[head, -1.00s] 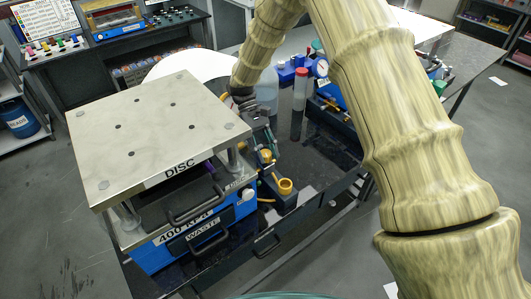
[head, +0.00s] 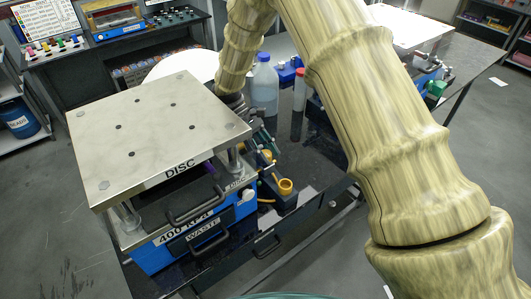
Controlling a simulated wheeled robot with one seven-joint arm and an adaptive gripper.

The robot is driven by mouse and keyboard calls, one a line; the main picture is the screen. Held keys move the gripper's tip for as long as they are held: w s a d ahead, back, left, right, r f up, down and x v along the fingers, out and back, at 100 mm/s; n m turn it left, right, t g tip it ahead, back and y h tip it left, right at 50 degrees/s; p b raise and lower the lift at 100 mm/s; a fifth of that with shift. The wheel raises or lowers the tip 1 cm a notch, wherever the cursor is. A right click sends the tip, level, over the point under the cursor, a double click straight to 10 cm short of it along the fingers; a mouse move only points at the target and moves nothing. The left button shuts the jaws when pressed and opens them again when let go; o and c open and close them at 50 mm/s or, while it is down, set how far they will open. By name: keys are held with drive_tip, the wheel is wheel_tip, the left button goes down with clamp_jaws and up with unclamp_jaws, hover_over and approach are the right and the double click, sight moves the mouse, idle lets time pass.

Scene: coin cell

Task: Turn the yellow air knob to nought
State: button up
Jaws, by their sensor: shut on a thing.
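My gripper (head: 264,143) points down at the right side of the press, partly hidden by the press plate and my arm. Its dark fingers are small in this view. They appear closed at a small yellow knob (head: 268,155) beside the press, which the fingers partly cover. I cannot make out the knob's scale or its pointer. A second yellow, cup-shaped part (head: 285,186) stands just in front, on a dark block, apart from the fingers.
The press plate (head: 150,130) marked DISC stands to the left above a blue base (head: 152,258), with handles at its front. A blue-capped bottle (head: 265,85) and a red-capped tube (head: 298,100) stand behind the gripper. Dark bench top (head: 312,160) lies clear to the right.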

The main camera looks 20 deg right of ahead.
drive_tip(key=o, duration=1)
drive_tip(key=shift+d, duration=0.1)
drive_tip(key=shift+o, duration=0.2)
drive_tip(key=v, duration=1.2)
